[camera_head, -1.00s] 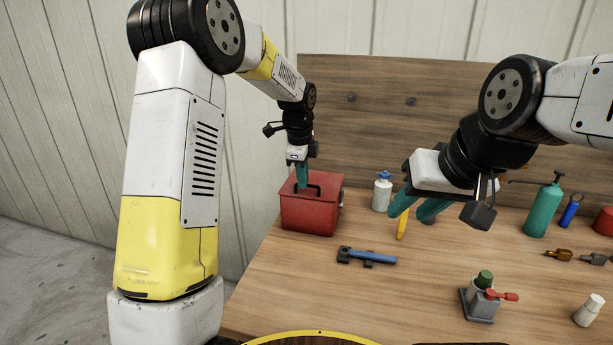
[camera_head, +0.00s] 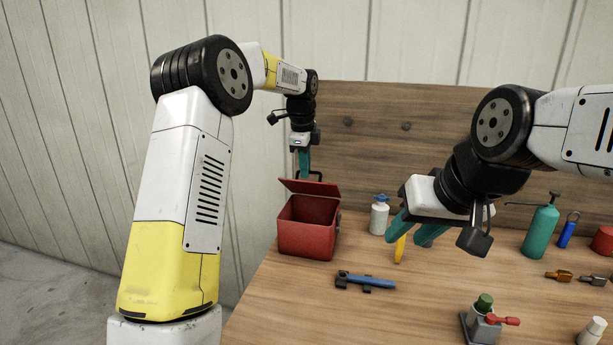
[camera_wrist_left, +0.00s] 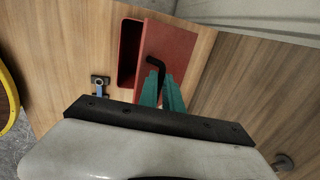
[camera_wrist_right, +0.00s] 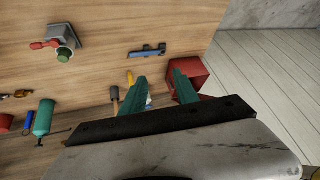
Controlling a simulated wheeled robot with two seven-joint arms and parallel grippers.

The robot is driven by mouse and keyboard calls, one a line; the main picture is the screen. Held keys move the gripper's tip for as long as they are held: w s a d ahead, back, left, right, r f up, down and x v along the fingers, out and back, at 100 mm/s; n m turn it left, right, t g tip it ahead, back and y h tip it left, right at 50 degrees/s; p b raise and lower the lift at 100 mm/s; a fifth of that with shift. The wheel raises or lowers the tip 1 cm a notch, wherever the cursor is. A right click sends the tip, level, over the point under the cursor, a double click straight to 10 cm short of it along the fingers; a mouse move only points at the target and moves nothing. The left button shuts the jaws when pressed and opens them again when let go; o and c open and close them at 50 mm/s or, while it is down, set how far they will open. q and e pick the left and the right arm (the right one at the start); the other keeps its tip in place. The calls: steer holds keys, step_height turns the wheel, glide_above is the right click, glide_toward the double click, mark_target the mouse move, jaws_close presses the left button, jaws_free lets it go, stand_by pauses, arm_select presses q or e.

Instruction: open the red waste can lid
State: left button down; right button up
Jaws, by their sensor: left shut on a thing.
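The red waste can (camera_head: 306,240) stands at the left end of the workbench. Its red lid (camera_head: 309,187) is raised and tilted back at the rear edge, and the can's opening shows. My left gripper (camera_head: 304,172) is above the lid, shut on the lid's black handle (camera_head: 322,176). In the left wrist view the teal fingers (camera_wrist_left: 160,88) are at the black handle (camera_wrist_left: 155,66) on the lid (camera_wrist_left: 172,47), with the dark opening beside it. My right gripper (camera_head: 410,236) is over the bench, right of the can; its teal fingers (camera_wrist_right: 158,92) are apart and empty in the right wrist view.
A white bottle with a blue cap (camera_head: 379,215) stands right of the can. A blue tool (camera_head: 365,281) lies in front. A yellow-handled tool (camera_head: 400,248) is below my right gripper. A teal bottle (camera_head: 541,229) stands further right. The wooden back panel (camera_head: 380,150) rises behind.

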stand_by(0.6)
steer(key=c, duration=0.3)
steer(key=shift+w+n, duration=0.2)
steer(key=shift+n, duration=0.2)
steer(key=c, duration=0.4)
steer(key=w+n+h, duration=0.1)
steer(key=w+n, duration=0.1)
steer(key=n, duration=0.1)
steer(key=w+n+h, duration=0.1)
steer(key=w+n, duration=0.1)
steer(key=n, duration=0.1)
steer(key=w+f+n+h, duration=0.1)
steer(key=w+n, duration=0.2)
steer(key=shift+d+g, duration=0.35)
steer(key=shift+g, duration=0.05)
jaws_close()
steer(key=n+t+h, duration=0.2)
steer(key=n+t, duration=0.4)
steer(key=n, duration=1.7)
glide_toward(312, 182)
steer(key=w, duration=0.2)
steer(key=w+d+f, duration=0.1)
steer(key=w, duration=0.2)
steer(key=w+d+f, duration=0.1)
steer(key=w, duration=0.2)
steer(key=shift+w+f, duration=0.1)
steer(key=shift+f, duration=0.05)
